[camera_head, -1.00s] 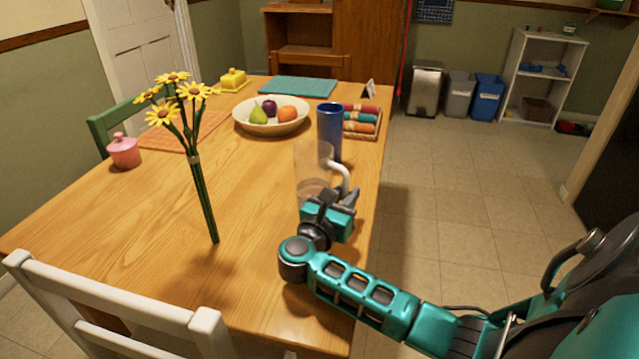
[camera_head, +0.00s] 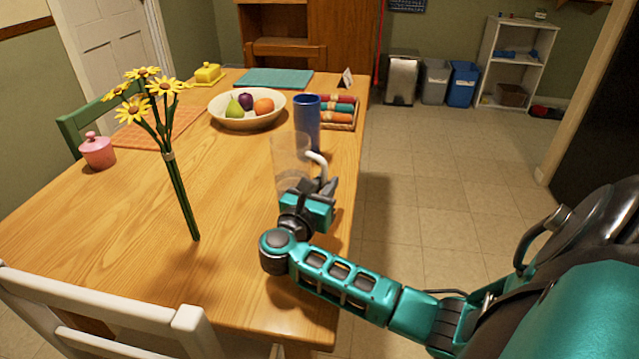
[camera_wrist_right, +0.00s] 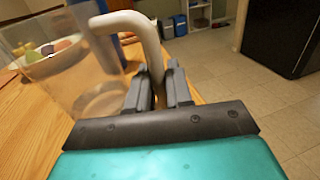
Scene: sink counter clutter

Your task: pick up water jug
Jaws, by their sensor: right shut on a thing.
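The water jug (camera_head: 290,160) is clear with a white handle (camera_head: 318,170). It is near the right edge of the wooden table, in front of a blue cylinder. My right gripper (camera_head: 322,188) is at the jug's right side, shut on the handle. In the right wrist view the jug (camera_wrist_right: 85,85) is at the left, and its handle (camera_wrist_right: 140,22) curves down between my two dark fingers (camera_wrist_right: 160,90). The jug looks upright; I cannot tell whether its base touches the table. My left gripper is not in view.
A blue cylinder (camera_head: 307,122) stands just behind the jug. A fruit bowl (camera_head: 222,118), a tray of rolled cloths (camera_head: 345,118) and yellow flowers (camera_head: 180,195) are also on the table (camera_head: 110,225). A white chair (camera_head: 100,315) is in front. Open floor (camera_head: 440,190) lies to the right.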

